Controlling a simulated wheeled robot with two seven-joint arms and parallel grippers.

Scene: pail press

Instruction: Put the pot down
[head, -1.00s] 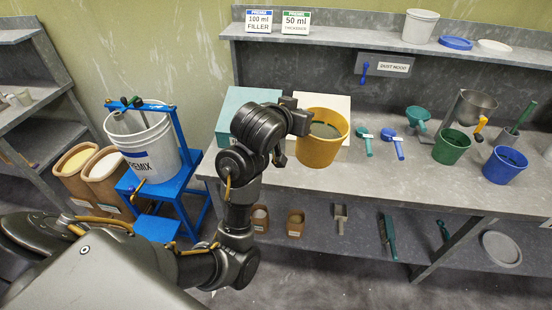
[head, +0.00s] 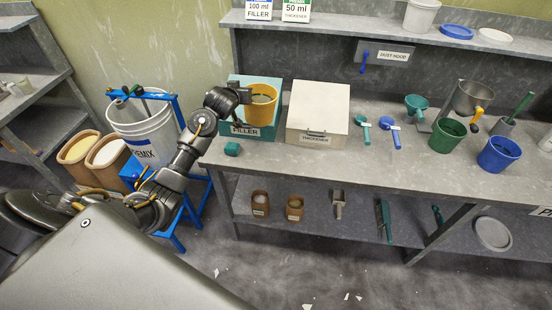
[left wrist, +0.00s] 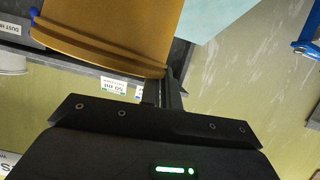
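The orange-yellow pot (head: 263,113) is upright at the teal filler box (head: 277,131) on the bench's left end. Some greyish-green content shows inside the pot. I cannot tell whether it rests in the box or is held just above it. My left gripper (head: 243,95) is at the pot's left side, shut on its wall near the rim. In the left wrist view the pot (left wrist: 120,25) fills the top, with the fingers (left wrist: 165,88) at its edge. My right gripper is not in view.
A cream thickener box (head: 318,110) stands directly right of the filler box. A small teal block (head: 232,149) lies at the bench front. Scoops, a green pail (head: 447,137) and a blue pail (head: 499,155) stand further right. A white premix bucket (head: 145,130) is at left.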

